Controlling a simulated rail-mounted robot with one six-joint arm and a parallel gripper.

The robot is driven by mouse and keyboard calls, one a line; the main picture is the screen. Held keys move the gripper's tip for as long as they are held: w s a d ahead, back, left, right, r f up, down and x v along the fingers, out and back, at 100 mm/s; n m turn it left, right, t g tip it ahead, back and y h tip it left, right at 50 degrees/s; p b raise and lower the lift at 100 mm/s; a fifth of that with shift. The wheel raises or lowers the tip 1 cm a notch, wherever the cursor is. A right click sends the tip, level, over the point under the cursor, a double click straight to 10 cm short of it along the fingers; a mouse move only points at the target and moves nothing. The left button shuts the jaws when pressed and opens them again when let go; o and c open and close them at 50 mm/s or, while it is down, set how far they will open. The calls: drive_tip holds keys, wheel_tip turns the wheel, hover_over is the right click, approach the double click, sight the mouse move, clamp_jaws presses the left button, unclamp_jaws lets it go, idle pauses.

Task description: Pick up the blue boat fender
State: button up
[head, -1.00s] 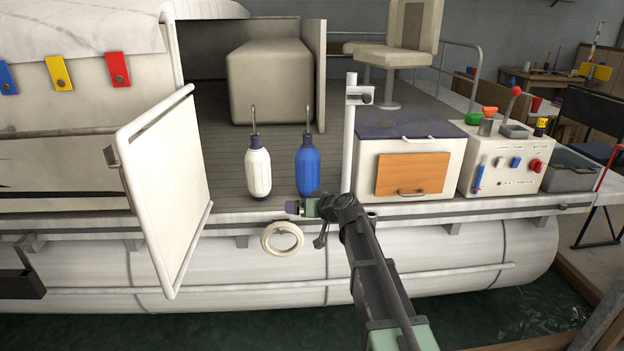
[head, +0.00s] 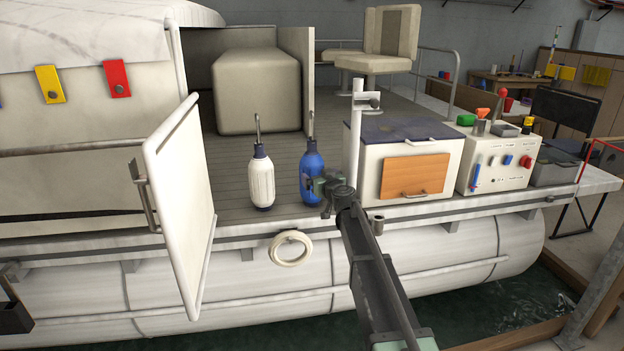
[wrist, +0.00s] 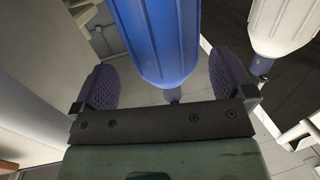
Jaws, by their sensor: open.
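The blue boat fender (head: 312,163) stands upright on the boat deck, with a rod rising from its top. In the wrist view the blue fender (wrist: 155,40) lies between the two dark padded fingers, with gaps at its sides. My gripper (head: 310,184) is at the fender's lower front in the head view and partly covers it. My gripper (wrist: 163,85) is open around the fender, and I see no clear contact.
A white fender (head: 261,180) stands just left of the blue one and shows at the wrist view's upper right (wrist: 280,25). A white post (head: 355,130) and a cooler box (head: 415,155) are to the right. An open white gate (head: 180,200) is at left.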

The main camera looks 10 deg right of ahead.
drive_tip(key=x, duration=0.5)
drive_tip(key=shift+w+a+r, duration=0.1)
drive_tip(key=shift+w+a, duration=0.1)
drive_tip(key=shift+w, duration=0.1)
drive_tip(key=shift+s, duration=0.15)
drive_tip(key=shift+c, duration=0.2)
drive_tip(key=c, duration=0.8)
drive_tip(key=shift+c, duration=0.2)
drive_tip(key=shift+r, duration=0.15)
